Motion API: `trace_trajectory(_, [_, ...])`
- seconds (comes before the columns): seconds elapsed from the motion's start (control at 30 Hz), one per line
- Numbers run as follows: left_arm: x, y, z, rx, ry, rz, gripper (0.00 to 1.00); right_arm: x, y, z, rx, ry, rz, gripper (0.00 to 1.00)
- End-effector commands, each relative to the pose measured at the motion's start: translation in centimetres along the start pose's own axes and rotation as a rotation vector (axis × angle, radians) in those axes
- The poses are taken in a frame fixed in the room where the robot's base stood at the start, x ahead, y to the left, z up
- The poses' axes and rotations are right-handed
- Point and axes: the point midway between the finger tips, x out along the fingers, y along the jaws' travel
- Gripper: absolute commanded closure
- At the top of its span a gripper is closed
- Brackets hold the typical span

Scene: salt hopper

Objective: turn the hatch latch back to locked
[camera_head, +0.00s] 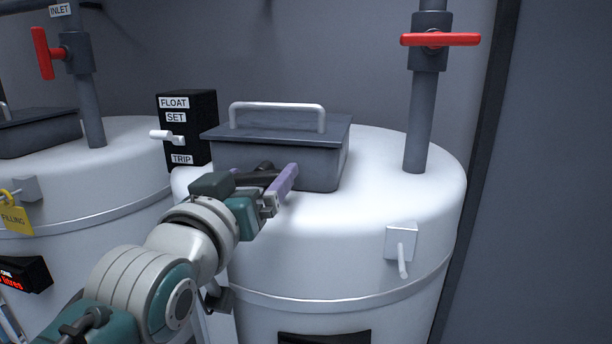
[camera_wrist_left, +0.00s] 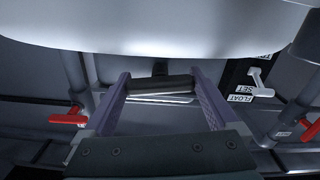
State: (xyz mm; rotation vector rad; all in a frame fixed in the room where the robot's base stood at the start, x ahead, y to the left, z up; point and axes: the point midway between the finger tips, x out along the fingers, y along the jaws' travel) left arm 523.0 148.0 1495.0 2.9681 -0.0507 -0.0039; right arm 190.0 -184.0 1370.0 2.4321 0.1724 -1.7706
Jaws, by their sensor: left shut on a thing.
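The hatch (camera_head: 325,160) is a grey box with a flat lid and a pale bar handle on top of the white tank. My left gripper (camera_head: 276,175) is at the front of the hatch, below the lid edge. It is shut on a dark bar, which looks like the hatch latch (camera_wrist_left: 160,85). In the left wrist view the bar lies across between the two purple fingers. In the head view the gripper mostly hides the latch, so its turn angle is hard to read. My right gripper is not in view.
A black float box (camera_head: 198,105) with a white lever stands left of the hatch. A grey pipe with a red valve handle (camera_head: 450,40) rises to the right. A small white box with a lever (camera_head: 401,240) sits on the tank's front right. Another tank (camera_head: 125,150) is at left.

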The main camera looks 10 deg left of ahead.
Motion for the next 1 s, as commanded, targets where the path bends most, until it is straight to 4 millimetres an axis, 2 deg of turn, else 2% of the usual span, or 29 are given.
trace_trajectory(0.03, [-0.01, 0.02, 0.00, 0.000, 0.000, 0.000, 0.53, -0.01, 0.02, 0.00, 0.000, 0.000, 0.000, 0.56])
trace_trajectory(0.13, [-0.02, 0.02, 0.00, 0.000, 0.000, 0.001, 0.62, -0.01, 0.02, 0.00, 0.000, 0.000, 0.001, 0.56])
trace_trajectory(0.37, [-0.01, 0.01, 0.02, 0.141, 0.000, 0.000, 0.62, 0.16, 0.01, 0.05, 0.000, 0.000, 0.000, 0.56])
trace_trajectory(0.57, [-0.01, 0.02, -0.01, 0.140, 0.000, 0.000, 0.62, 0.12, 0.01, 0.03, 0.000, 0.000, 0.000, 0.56])
trace_trajectory(0.6, [-0.01, 0.02, -0.01, 0.140, 0.000, 0.001, 0.02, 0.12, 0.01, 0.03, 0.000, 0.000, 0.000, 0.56])
trace_trajectory(0.87, [-0.04, 0.01, 0.01, 0.139, 0.000, 0.000, 0.00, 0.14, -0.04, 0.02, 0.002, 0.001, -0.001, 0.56])
trace_trajectory(1.0, [-0.69, -0.05, 0.17, 0.139, -0.001, -0.001, 0.00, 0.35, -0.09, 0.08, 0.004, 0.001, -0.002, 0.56])
